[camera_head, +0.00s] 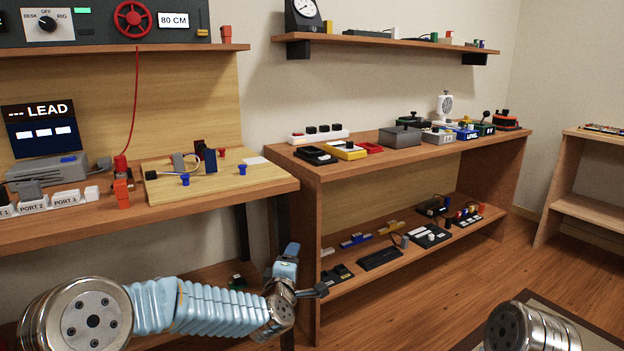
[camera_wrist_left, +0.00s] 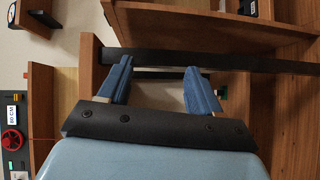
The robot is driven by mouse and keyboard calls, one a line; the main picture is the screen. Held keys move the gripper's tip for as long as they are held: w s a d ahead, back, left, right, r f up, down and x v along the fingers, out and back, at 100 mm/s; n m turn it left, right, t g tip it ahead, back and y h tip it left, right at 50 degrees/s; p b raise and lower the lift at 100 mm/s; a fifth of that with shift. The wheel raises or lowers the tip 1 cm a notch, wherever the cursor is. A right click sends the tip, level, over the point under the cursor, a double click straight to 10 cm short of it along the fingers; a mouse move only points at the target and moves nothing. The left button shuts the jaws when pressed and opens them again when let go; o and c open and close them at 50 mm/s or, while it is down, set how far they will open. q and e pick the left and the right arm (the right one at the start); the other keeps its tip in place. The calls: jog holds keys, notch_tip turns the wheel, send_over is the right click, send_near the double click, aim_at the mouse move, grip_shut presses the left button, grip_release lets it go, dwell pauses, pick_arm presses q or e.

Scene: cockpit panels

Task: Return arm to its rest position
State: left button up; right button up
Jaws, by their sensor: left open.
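My left arm comes in from the bottom left of the head view, its blue sleeve stretched out to the right. My left gripper (camera_head: 304,272) is in front of the gap between the left workbench and the middle bench, below the left bench top. In the left wrist view the left gripper (camera_wrist_left: 158,78) has its two blue fingers apart, with nothing between them. Part of my right arm shows at the bottom right of the head view; its gripper is out of view.
The left workbench (camera_head: 55,238) holds a port box and a wooden board (camera_head: 215,190) with parts. The middle bench (camera_head: 310,172) carries several small devices on its top and lower shelf. A dark bench leg stands near the left gripper. Open wooden floor (camera_head: 460,285) lies front right.

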pick_arm(q)
jog(key=s+a+f+m+g, duration=0.15)
jog(key=s+f, duration=0.25)
jog(key=f, duration=0.4)
jog(key=s+f+m+g+h, duration=0.1)
jog(key=s+f+m+g, duration=0.25)
jog(key=f, duration=0.45)
jog(key=s+a+f+m+g, duration=0.1)
jog(key=s+f+m+g, duration=0.1)
jog(key=s+f, duration=0.45)
jog(key=s+a+f+m+g, duration=0.1)
jog(key=s+f+m+g, duration=0.1)
jog(key=s, duration=0.6)
jog(key=s+a+f+m+g+p, duration=0.1)
jog(key=s+f+m+g, duration=0.1)
jog(key=s+f+g, duration=0.2)
jog(key=s+a+f+m+g, duration=0.2)
jog(key=s+f, duration=0.6)
jog(key=s, duration=0.4)
jog(key=shift+m+g+h+p, duration=0.3)
jog(key=shift+g+h, duration=0.1)
jog(key=shift+a+f, duration=0.1)
